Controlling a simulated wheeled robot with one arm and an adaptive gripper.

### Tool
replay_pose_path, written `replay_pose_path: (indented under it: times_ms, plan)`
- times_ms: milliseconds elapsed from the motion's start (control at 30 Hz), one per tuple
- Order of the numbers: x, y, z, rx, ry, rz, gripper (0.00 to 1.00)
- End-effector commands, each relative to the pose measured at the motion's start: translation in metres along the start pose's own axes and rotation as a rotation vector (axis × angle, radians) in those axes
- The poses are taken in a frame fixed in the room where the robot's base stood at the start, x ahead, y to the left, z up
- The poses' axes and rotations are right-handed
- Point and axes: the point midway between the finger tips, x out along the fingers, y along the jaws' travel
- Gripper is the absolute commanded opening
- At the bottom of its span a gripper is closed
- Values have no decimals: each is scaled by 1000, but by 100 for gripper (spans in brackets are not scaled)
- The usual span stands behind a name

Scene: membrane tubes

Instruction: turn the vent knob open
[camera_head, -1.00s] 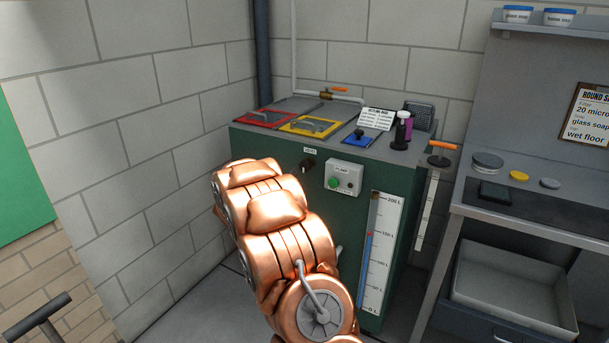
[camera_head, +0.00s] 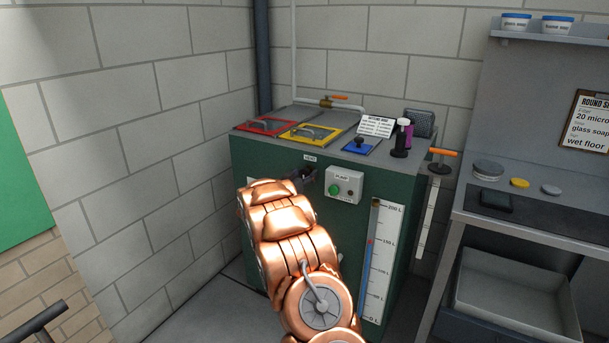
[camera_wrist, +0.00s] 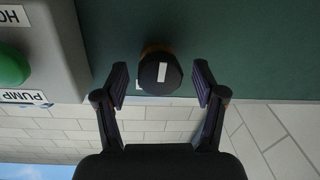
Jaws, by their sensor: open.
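The vent knob (camera_wrist: 160,75) is a dark round knob with a white mark, on the front of the green tank cabinet (camera_head: 375,180). In the wrist view the mark runs up and down the picture. My gripper (camera_wrist: 160,84) is open, with one finger on each side of the knob. A gap shows between each fingertip and the knob. In the head view my gripper (camera_head: 303,175) is at the cabinet front under the VENT label (camera_head: 310,158), and it and my copper arm mostly hide the knob.
The pump box (camera_head: 344,185) with a green button (camera_head: 334,190) sits close to the right of my gripper. Red, yellow and blue lids lie on the cabinet top, and a level scale (camera_head: 385,260) is below. A bench (camera_head: 530,230) stands at the right.

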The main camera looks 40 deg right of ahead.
Motion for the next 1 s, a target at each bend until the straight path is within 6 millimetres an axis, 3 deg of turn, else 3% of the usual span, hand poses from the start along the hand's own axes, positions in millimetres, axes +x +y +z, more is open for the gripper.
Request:
replay_pose_path:
  times_ms: [367,900,1000]
  plan:
    - [4,0,0,0,0,0,70]
    - [4,0,0,0,0,-1,14]
    - [4,0,0,0,0,-1,10]
